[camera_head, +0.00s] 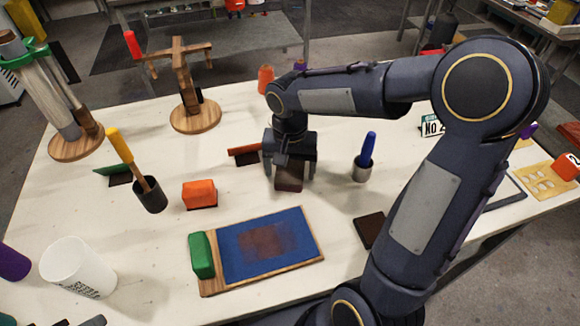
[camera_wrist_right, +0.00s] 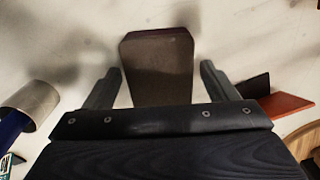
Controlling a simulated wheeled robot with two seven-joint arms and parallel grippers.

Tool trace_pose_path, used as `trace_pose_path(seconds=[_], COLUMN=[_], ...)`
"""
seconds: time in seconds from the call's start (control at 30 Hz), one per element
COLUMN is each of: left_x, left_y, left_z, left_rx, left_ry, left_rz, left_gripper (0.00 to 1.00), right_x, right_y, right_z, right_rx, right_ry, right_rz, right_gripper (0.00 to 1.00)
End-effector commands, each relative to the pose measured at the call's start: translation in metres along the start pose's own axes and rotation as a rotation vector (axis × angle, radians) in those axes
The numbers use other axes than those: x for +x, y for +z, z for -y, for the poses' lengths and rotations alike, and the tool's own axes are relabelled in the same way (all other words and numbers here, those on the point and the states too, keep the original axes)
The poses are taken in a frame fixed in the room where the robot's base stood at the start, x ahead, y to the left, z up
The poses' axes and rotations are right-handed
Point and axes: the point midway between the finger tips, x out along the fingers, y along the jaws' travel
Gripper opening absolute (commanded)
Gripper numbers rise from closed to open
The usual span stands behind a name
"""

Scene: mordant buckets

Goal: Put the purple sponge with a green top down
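A dark brown block with a purplish edge (camera_head: 289,178) is between the fingers of my right gripper (camera_head: 290,168), low over the white table. I cannot make out a green top on it. In the right wrist view the block (camera_wrist_right: 158,68) shows its brown face, with a visible gap to the right finger and a narrow one to the left. The right gripper (camera_wrist_right: 160,85) is open around it. Whether the block rests on the table is hard to tell. A small dark tip at the bottom left edge (camera_head: 93,321) may be my left gripper; its fingers cannot be read.
A blue-covered wooden board (camera_head: 290,240) with a green sponge (camera_head: 201,255) lies in front. An orange sponge (camera_head: 200,194) is to the left, a metal cup with a blue handle (camera_head: 361,170) to the right. A red-and-dark piece (camera_head: 244,151) lies close left of the gripper. A dark pad (camera_head: 369,230) lies right.

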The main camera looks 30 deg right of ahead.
Motion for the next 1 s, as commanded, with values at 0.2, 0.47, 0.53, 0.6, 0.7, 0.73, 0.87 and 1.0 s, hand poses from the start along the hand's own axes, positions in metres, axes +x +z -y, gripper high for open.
trace_pose_path(seconds=[0.2, 0.47, 0.53, 0.6, 0.7, 0.73, 0.87, 1.0], left_x=[-0.001, -0.005, -0.006, -0.007, -0.008, -0.008, -0.009, -0.01], left_y=[-0.001, -0.002, -0.003, -0.003, -0.004, -0.004, -0.005, -0.005], left_z=[-0.001, -0.002, -0.003, -0.003, -0.004, -0.004, -0.004, -0.004], left_rx=[0.0, 0.0, 0.0, 0.0, 0.0, 0.0, 0.0, 0.0], left_ry=[0.0, 0.0, 0.0, 0.0, 0.0, 0.0, 0.0, 0.0], left_rz=[0.0, 0.0, 0.0, 0.0, 0.0, 0.0, 0.0, 0.0], left_gripper=[0.36, 0.36, 0.36, 0.36, 0.36, 0.36, 0.36, 0.36], right_x=[-0.002, -0.037, -0.053, -0.069, -0.089, -0.095, -0.113, -0.123], right_y=[0.0, -0.001, -0.001, -0.001, -0.001, -0.001, -0.001, 0.001], right_z=[0.0, 0.001, 0.001, 0.001, 0.001, 0.001, 0.001, -0.001], right_rx=[0.0, 0.001, 0.001, 0.0, 0.0, 0.0, -0.001, -0.004], right_ry=[0.0, -0.005, -0.004, -0.005, -0.004, -0.003, -0.002, -0.005], right_rz=[0.0, -0.006, -0.006, -0.005, -0.005, -0.004, -0.003, -0.002], right_gripper=[0.8, 0.8, 0.8, 0.8, 0.8, 0.8, 0.8, 0.8])
